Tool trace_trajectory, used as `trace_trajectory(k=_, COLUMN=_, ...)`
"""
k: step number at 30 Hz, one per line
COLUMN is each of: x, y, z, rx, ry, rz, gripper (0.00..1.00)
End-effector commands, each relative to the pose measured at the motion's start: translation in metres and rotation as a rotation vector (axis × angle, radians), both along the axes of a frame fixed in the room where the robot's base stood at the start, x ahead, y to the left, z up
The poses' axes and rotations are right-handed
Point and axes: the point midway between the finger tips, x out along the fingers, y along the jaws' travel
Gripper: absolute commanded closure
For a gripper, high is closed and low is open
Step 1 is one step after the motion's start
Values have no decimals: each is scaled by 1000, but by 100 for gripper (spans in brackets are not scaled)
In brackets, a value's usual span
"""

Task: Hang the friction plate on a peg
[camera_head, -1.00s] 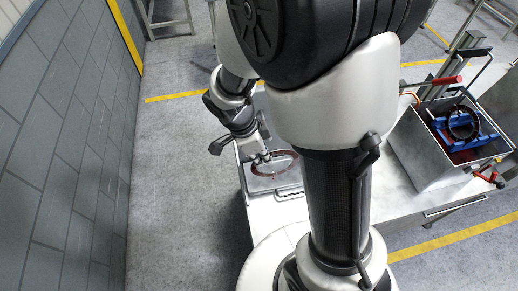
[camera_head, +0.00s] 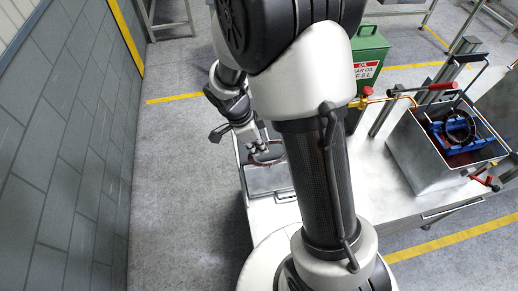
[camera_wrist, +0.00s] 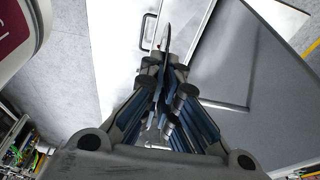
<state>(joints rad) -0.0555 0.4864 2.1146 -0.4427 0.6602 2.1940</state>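The friction plate (camera_head: 270,161) is a thin reddish-brown ring, partly hidden in the head view by my gripper and arm. My gripper (camera_head: 260,149) is shut on its rim and holds it over the grey tray; the gap below it is hard to judge. In the wrist view my gripper (camera_wrist: 167,72) has its fingertips close together, and the plate (camera_wrist: 167,35) shows nearly edge-on as a thin dark sliver beyond them. A blue rack (camera_head: 440,134) with a dark ring (camera_head: 460,126) sits inside a metal tank at the right. I cannot make out a separate peg.
The grey tray (camera_head: 282,198) sits at the left end of the metal bench (camera_head: 378,190). The open metal tank (camera_head: 423,168) has red-handled fittings.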

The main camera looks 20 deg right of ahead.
Motion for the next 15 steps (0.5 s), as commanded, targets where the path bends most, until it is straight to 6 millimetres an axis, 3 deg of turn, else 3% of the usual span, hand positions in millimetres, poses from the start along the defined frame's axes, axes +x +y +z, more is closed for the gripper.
trace_trajectory(k=15, x=31, y=-6, z=1, rx=0, ry=0, rz=-1, gripper=100)
